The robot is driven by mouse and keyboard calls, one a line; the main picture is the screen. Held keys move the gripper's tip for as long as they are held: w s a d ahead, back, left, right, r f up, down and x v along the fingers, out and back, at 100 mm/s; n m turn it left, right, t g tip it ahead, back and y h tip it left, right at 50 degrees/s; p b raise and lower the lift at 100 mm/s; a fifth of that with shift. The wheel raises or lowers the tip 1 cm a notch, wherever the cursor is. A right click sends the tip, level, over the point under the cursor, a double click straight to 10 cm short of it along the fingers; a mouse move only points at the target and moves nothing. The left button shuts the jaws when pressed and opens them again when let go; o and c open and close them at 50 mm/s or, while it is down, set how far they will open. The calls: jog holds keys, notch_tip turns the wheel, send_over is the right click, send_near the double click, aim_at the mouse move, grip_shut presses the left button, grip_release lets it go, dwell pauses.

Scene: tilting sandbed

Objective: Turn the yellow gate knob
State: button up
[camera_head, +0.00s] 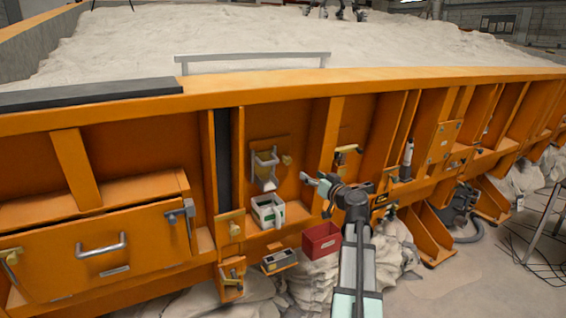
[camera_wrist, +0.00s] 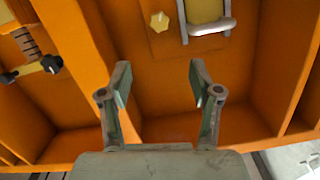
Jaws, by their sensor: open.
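The yellow gate knob (camera_head: 287,160) sits on the orange wall, just right of a small metal-framed gate (camera_head: 264,168). In the wrist view the knob (camera_wrist: 160,21) shows near the top middle as a small faceted yellow knob, with the gate's metal frame (camera_wrist: 207,28) to its right. My gripper (camera_head: 314,184) is right of and a little below the knob in the head view. In the wrist view its two fingers (camera_wrist: 158,78) are spread, with nothing between them. The knob lies beyond the fingertips, apart from them.
An orange upright rib (camera_head: 331,140) stands right of the knob.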

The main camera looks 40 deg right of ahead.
aim_at(289, 161)
jog(key=w+p, duration=0.2)
jog(key=w, duration=0.3)
jog(key=w+d+p, duration=0.1)
jog(key=w+p, duration=0.1)
jog(key=w, duration=0.4)
jog(key=w+d+p, duration=0.1)
jog(key=w+p, duration=0.1)
jog(key=w, duration=0.4)
jog(key=shift+w+d, duration=0.1)
jog(key=shift+w, duration=0.05)
jog(key=shift+f, duration=0.1)
jog(key=c, duration=1.1)
